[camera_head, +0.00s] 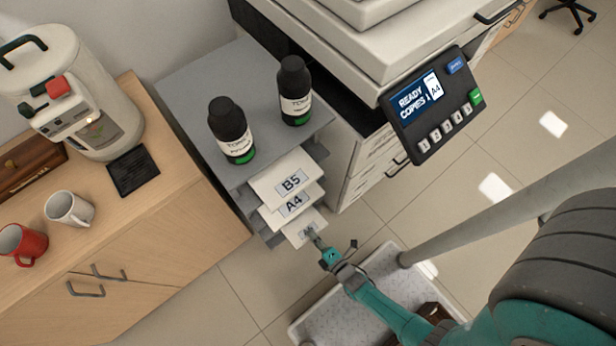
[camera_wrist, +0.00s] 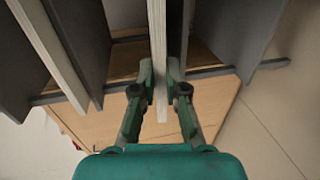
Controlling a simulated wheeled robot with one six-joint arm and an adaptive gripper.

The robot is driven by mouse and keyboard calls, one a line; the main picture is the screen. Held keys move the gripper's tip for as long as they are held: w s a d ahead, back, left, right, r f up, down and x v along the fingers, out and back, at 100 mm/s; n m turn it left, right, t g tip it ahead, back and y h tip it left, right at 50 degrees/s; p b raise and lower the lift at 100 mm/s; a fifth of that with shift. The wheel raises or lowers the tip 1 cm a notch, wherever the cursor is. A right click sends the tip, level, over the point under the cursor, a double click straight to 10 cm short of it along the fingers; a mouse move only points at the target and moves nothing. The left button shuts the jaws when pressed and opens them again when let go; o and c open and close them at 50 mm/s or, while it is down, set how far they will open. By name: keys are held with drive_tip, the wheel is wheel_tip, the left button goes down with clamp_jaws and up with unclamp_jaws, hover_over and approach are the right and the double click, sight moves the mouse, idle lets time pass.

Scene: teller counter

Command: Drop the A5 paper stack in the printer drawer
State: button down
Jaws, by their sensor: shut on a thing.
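My gripper (camera_head: 316,237) is at the lowest shelf of the grey paper rack (camera_head: 180,85). It is shut on the front edge of a white paper stack (camera_head: 298,228), whose label is mostly covered by the fingers, so I cannot read it. The wrist view shows this stack (camera_wrist: 158,50) edge-on between the two fingers (camera_wrist: 160,90), still between the rack's shelves. Stacks labelled B5 (camera_head: 280,178) and A4 (camera_head: 287,207) lie on the shelves above. The white printer (camera_head: 400,45) stands right of the rack, with drawer fronts (camera_head: 372,165) low on its side.
Two black toner bottles (camera_head: 231,130) (camera_head: 294,90) stand on top of the rack. The printer's control panel (camera_head: 432,105) juts out and reads "READY COPIES 1 A4". A wooden counter (camera_head: 175,190) with mugs (camera_head: 70,208) is at left. Tiled floor (camera_head: 235,300) is open in front.

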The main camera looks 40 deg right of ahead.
drive_tip(key=r+v, duration=0.1)
drive_tip(key=v, duration=0.6)
drive_tip(key=shift+s+r, duration=0.15)
drive_tip(key=shift+s, duration=0.15)
idle(0.3)
